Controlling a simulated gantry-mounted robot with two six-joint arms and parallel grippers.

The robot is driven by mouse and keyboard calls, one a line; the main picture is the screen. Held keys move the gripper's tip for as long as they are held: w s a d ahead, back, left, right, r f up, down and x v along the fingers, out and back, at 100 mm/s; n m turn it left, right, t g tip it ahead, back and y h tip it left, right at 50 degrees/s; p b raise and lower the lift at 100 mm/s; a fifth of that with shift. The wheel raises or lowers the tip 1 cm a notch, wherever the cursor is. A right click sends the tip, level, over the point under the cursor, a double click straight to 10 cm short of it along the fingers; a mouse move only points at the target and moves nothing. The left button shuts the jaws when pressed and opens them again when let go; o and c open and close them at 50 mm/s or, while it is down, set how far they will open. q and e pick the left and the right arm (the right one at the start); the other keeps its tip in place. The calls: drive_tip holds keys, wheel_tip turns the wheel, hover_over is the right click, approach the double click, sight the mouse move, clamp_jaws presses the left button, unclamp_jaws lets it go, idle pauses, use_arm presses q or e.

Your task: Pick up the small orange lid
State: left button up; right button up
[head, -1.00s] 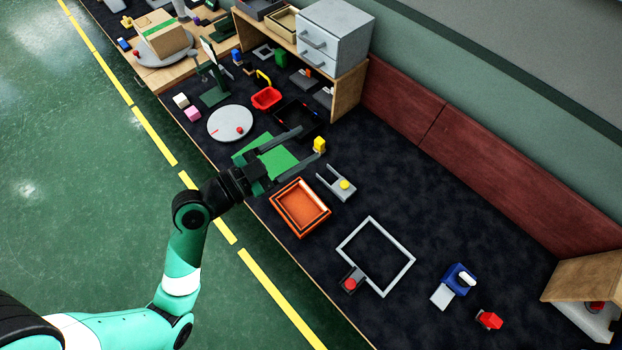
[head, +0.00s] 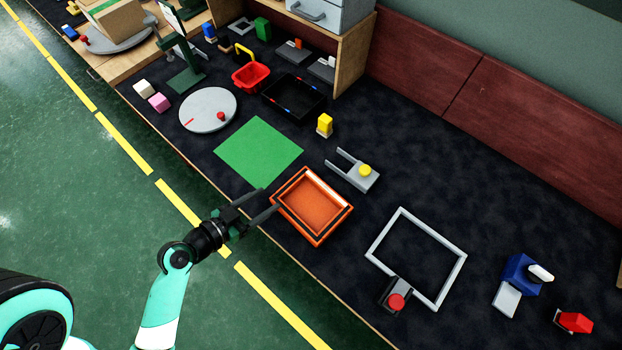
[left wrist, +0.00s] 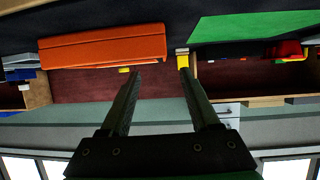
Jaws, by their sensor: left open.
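An orange rectangular, tray-like object (head: 314,204) lies on the dark table near its front edge. It has a raised rim with a dark line running inside it. I cannot tell whether a separate lid sits within it. It also shows side-on in the left wrist view (left wrist: 100,47), upper left of the fingers. My left gripper (head: 270,198) is open and empty, its fingertips close to the left corner of the orange object. I cannot tell whether they touch it. The two spread fingers also show in the left wrist view (left wrist: 160,74). My right gripper is not in view.
A green mat (head: 258,151) lies left of the orange object. A grey fork-shaped piece with a yellow knob (head: 365,170) and a yellow block (head: 325,122) stand behind it. A grey frame (head: 458,272) lies to the right. The table's right middle is mostly clear.

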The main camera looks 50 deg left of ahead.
sight(287, 186)
use_arm(q)
drive_tip(key=x, duration=0.4)
drive_tip(key=shift+w, duration=0.15)
drive_tip(key=b+x, duration=0.1)
drive_tip(key=x, duration=0.5)
clamp_jaws()
drive_tip(key=shift+r, duration=0.1)
